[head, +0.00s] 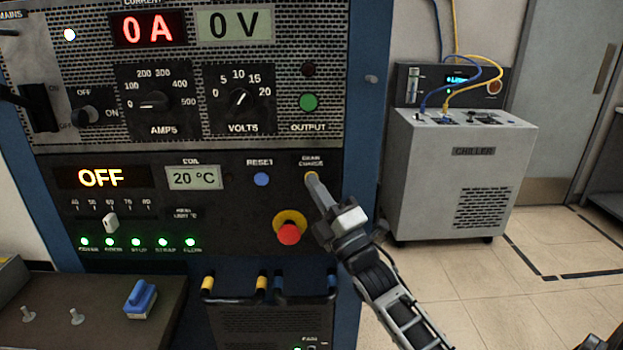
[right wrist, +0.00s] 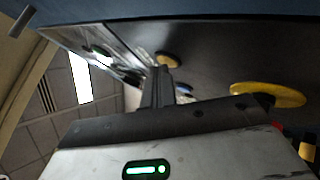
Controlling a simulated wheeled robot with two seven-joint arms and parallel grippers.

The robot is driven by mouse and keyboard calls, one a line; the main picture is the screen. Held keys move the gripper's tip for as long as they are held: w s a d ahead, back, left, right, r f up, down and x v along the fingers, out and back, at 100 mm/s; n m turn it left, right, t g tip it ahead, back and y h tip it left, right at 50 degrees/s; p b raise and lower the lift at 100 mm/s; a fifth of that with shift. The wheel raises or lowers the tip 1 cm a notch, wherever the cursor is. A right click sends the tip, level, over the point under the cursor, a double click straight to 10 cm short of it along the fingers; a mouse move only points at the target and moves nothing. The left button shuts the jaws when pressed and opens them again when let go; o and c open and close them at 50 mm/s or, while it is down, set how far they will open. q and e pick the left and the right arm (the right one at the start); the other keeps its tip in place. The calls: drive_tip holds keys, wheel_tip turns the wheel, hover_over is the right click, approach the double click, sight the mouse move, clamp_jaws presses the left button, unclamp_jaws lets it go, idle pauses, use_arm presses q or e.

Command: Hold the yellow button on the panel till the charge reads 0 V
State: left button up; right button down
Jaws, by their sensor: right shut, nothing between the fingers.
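The yellow button (head: 310,175) sits under the drain charge label at the right of the lower panel (head: 255,225). It is partly hidden by the fingertips of my right gripper (head: 315,183), which is shut and empty. In the right wrist view the right gripper (right wrist: 158,76) has its tips right at the yellow button (right wrist: 168,58). They look in contact, but I cannot tell how far the button is pushed in. The voltage display (head: 235,25) reads 0 V. My left gripper is not in view.
A red stop button on a yellow ring (head: 289,231) is just left of my right gripper. A blue reset button (head: 262,179) is further left. The current display (head: 148,28) reads 0 A and another display (head: 101,178) reads OFF. A chiller (head: 460,170) stands at the right.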

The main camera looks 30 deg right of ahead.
drive_tip(key=shift+s, duration=0.1)
drive_tip(key=shift+s+a+p, duration=0.35)
drive_tip(key=shift+s+a, duration=0.05)
drive_tip(key=shift+s, duration=0.2)
drive_tip(key=s+a, duration=0.1)
drive_tip(key=s+p, duration=0.1)
drive_tip(key=s+a, duration=0.1)
drive_tip(key=s, duration=0.1)
drive_tip(key=shift+s+a+p, duration=0.1)
drive_tip(key=shift+a+p, duration=0.2)
drive_tip(key=shift+p, duration=0.05)
drive_tip(key=shift+f, duration=0.1)
idle(0.4)
